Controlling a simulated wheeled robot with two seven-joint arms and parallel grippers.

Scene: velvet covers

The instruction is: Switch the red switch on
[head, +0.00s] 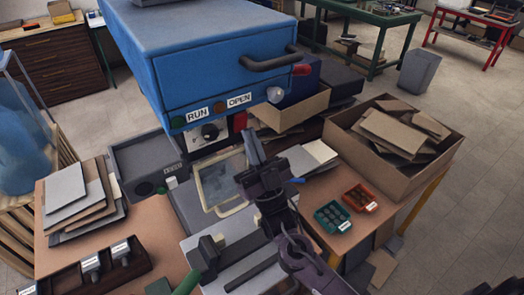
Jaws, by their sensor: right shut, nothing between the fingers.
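A small red block (240,122), which looks like the red switch, sits at the right end of a white panel (195,138) under the blue machine (210,70). The panel also has a black knob (210,131). I cannot tell whether the switch is on or off. My right gripper (254,152) is shut and empty, just below and to the right of the red block, with a gap showing in the picture. Its arm reaches up from the bottom right. My left gripper is not in view.
A cardboard box of scraps (445,160), red tray (360,197) and green tray (332,217) stand at right. Stacked sheets (80,195) and a dark rack (95,270) lie at left.

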